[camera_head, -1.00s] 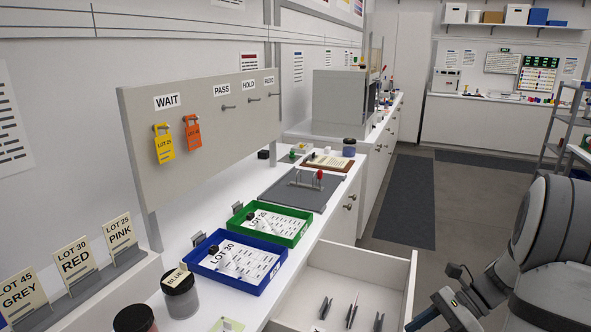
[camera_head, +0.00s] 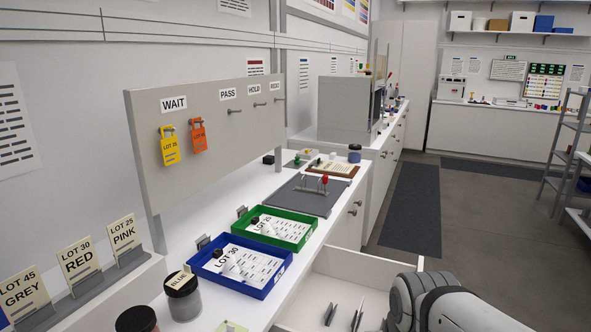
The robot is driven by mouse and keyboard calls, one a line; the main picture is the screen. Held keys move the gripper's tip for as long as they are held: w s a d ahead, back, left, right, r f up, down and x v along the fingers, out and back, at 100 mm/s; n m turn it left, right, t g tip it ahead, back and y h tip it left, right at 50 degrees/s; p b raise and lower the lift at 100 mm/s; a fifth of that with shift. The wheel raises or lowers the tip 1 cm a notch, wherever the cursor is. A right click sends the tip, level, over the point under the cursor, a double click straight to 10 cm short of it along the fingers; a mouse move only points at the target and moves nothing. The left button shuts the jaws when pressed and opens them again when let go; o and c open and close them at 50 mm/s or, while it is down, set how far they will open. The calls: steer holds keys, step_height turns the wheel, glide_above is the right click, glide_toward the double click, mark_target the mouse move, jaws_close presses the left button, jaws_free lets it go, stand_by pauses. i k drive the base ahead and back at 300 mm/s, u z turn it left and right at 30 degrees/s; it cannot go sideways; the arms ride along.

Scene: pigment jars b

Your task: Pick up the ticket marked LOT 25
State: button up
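The yellow ticket marked LOT 25 (camera_head: 169,150) hangs from a peg under the WAIT label (camera_head: 173,103) on the grey board (camera_head: 205,185). An orange ticket (camera_head: 198,140) hangs from another peg just to its right; its lettering is too small to read surely. Part of my arm (camera_head: 440,305) shows at the lower right, over the open drawer and far from the tickets. My gripper is out of the picture.
An open drawer (camera_head: 375,272) juts out below the counter. Blue (camera_head: 272,287) and green (camera_head: 300,244) trays lie on the counter below the board. A jar marked BLUE (camera_head: 183,304) and a card rack (camera_head: 85,290) stand nearer.

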mark_target(123, 234)
steer(key=u, duration=1.85)
steer(key=k, duration=1.15)
steer(key=z, duration=1.55)
steer(key=i, duration=1)
steer(key=z, duration=0.1)
